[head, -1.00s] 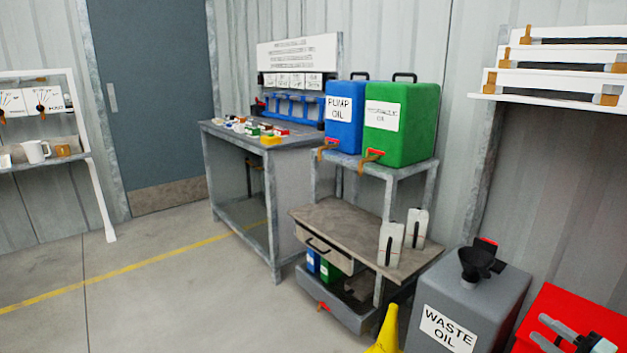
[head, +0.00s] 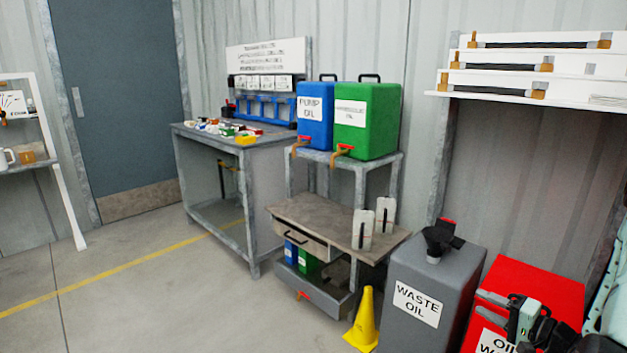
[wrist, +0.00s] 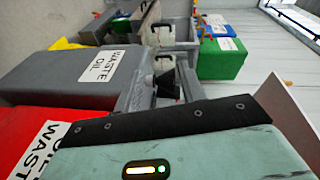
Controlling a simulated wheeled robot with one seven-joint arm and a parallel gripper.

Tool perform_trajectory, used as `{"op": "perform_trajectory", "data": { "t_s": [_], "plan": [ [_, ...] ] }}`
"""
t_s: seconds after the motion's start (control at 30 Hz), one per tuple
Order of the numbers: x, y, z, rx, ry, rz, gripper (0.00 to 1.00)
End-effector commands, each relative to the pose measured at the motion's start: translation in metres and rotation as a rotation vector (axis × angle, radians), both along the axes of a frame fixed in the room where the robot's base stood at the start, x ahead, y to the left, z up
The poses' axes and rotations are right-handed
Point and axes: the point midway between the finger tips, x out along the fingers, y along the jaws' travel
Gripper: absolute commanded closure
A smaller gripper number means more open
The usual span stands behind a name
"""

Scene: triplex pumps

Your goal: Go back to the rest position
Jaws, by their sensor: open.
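My gripper (head: 500,318) is at the lower right of the head view, in front of the red oil-waste bin (head: 545,292). Its jaws are open, and I see nothing held in them. Part of my pale green arm shows at the right edge. In the wrist view, my pale green and black wrist housing fills the bottom, and the grey waste oil tank (wrist: 65,80) lies to the left.
The waste oil tank (head: 432,285) with a black funnel stands left of the red bin. A yellow cone (head: 364,322) stands beside it. The floor at left is clear.

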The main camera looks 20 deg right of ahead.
Motion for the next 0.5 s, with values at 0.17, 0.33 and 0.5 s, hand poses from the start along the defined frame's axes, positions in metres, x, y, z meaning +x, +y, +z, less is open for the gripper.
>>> {"op": "perform_trajectory", "data": {
  "t_s": [0.17, 0.33, 0.5],
  "plan": [
    [0.039, 0.014, 0.006, -0.145, 0.082, 0.056, 0.6],
    [0.085, 0.04, 0.016, -0.334, 0.183, 0.133, 0.6],
    [0.138, 0.099, 0.038, -0.603, 0.312, 0.262, 0.6]
  ]
}}
